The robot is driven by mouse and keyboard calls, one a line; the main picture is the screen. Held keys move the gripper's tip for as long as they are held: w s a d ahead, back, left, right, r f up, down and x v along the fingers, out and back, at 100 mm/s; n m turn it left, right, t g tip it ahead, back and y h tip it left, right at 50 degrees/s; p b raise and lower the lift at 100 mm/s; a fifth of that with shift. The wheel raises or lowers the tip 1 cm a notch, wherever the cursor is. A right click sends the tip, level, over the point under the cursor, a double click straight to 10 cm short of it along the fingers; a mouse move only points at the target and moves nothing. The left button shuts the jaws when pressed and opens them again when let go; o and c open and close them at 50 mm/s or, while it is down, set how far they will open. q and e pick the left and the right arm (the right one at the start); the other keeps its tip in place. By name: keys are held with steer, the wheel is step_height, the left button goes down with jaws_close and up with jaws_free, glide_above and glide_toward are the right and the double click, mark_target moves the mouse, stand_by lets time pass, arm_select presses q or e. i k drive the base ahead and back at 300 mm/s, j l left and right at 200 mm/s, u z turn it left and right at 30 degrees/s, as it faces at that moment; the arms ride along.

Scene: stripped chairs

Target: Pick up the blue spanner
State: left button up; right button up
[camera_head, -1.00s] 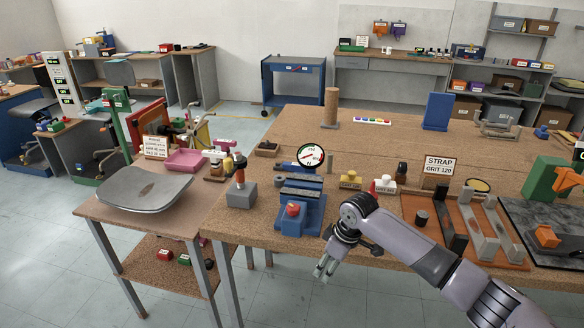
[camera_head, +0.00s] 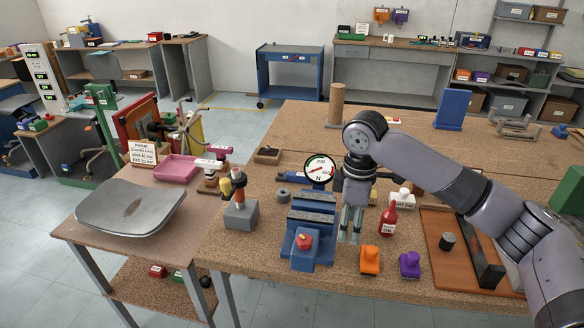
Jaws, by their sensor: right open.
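I cannot clearly make out a blue spanner in the head view; it may be hidden behind my right arm or the vise. My right gripper (camera_head: 350,236) points down over the near part of the workbench (camera_head: 255,262), fingers apart with nothing visible between them. It is just right of the blue vise (camera_head: 304,262) and left of the red oil bottle (camera_head: 388,222). The round dial gauge (camera_head: 319,169) stands behind the vise, left of my right wrist. My left gripper is not in view.
An orange block (camera_head: 370,261) and a purple block (camera_head: 410,265) stand near the bench's front edge. A grey-based tool stand (camera_head: 240,215) is left of the vise. A brown tray (camera_head: 460,270) lies to the right. A side table carries a grey scale pan (camera_head: 130,208).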

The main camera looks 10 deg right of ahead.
mark_target(299, 178)
steer(key=i, duration=1.4)
